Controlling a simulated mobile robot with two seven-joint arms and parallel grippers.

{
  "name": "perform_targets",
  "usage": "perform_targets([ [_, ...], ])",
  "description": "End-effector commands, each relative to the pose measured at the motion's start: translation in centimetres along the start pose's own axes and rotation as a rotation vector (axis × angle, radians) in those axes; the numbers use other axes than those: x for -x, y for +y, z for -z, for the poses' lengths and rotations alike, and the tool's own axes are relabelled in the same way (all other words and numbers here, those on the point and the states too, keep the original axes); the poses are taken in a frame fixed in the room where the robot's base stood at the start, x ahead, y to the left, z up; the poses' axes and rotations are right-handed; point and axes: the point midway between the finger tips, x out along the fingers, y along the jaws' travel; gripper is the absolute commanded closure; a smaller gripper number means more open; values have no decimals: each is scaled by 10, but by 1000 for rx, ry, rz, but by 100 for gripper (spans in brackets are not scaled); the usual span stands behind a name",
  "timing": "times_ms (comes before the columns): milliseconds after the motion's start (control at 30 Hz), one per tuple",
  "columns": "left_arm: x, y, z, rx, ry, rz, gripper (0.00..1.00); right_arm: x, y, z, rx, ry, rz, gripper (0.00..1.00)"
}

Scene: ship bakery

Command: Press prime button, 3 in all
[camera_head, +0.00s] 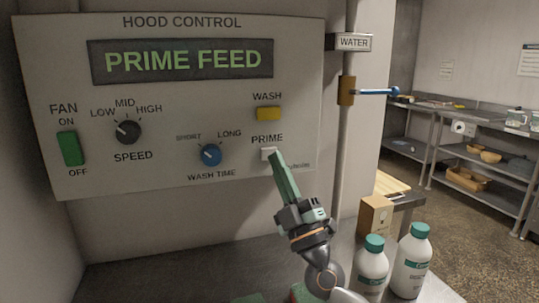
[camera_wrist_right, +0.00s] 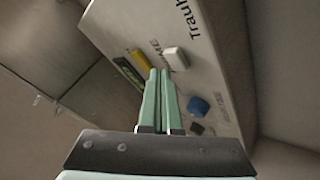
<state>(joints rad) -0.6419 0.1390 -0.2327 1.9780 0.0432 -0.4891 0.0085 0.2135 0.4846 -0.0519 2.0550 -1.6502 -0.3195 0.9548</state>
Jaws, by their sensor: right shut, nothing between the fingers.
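The white prime button (camera_head: 268,154) is on the hood control panel (camera_head: 80,185), under the PRIME label. The panel's display (camera_head: 182,61) reads PRIME FEED in green. My right gripper (camera_head: 275,156) is shut and empty, with its green fingertips at the lower right of the prime button. In the right wrist view the white button (camera_wrist_right: 176,58) lies just beyond and right of the closed fingertips (camera_wrist_right: 160,72). I cannot tell whether the tips touch it. My left gripper is not in view.
A yellow wash button (camera_head: 268,114) is above the prime button. A blue wash-time knob (camera_head: 210,155), a black speed knob (camera_head: 128,131) and a green fan switch (camera_head: 70,148) are to the left.

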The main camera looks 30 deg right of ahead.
Motion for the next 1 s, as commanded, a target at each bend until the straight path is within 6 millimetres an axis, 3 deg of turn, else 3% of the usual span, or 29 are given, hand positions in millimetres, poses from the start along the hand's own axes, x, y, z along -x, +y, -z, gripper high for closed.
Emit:
perform_targets([
  [1000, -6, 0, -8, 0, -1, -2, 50, -6, -5, -5, 0, 0, 0, 100],
])
